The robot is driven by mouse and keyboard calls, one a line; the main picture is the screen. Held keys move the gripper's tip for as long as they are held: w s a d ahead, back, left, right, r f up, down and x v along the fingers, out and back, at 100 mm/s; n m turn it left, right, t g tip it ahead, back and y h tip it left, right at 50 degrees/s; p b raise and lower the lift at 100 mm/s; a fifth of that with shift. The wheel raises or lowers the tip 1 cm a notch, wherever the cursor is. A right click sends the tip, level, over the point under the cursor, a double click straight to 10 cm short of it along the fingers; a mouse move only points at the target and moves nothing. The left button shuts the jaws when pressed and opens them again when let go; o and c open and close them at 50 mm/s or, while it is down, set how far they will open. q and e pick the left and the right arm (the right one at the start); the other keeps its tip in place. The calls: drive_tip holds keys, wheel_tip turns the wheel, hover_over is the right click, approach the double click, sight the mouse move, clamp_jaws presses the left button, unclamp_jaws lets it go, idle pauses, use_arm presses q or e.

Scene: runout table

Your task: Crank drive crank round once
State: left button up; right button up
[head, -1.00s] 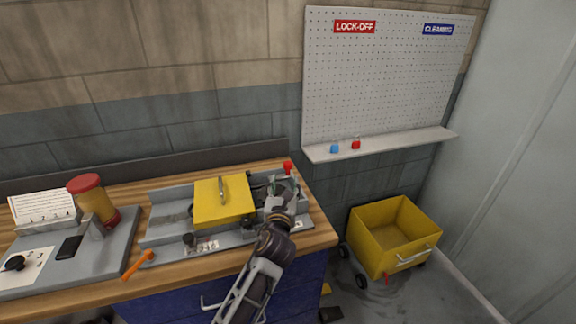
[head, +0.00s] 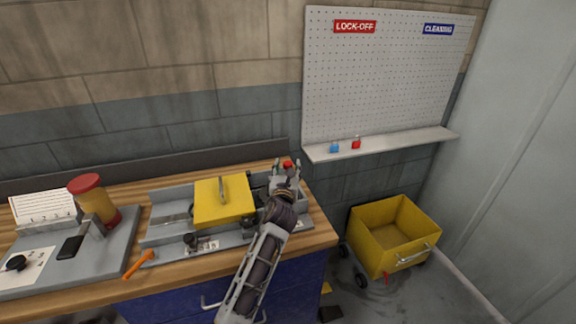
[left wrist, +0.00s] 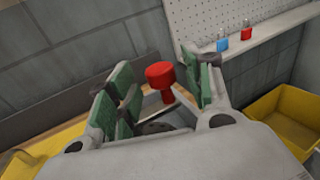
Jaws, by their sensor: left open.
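The drive crank's red knob (head: 288,163) stands at the right end of the grey runout table unit (head: 165,232). In the left wrist view the red knob (left wrist: 160,75) sits upright between the green-padded fingers, with a gap on both sides. My left gripper (head: 285,170) is open around the knob, apart from it as far as I can tell. The crank's arm is mostly hidden by the gripper. My right gripper is not in view.
A yellow guard (head: 222,205) covers the unit's middle, left of the gripper. An orange tool (head: 139,264) lies at the bench front. A shelf (head: 385,144) holds a blue and a red padlock. A yellow cart (head: 365,240) stands right of the bench.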

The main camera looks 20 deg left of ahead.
use_arm(q)
drive_tip(key=shift+x, duration=1.35)
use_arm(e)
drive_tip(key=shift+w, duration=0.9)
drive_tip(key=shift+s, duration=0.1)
use_arm(q)
drive_tip(key=c, duration=1)
clamp_jaws()
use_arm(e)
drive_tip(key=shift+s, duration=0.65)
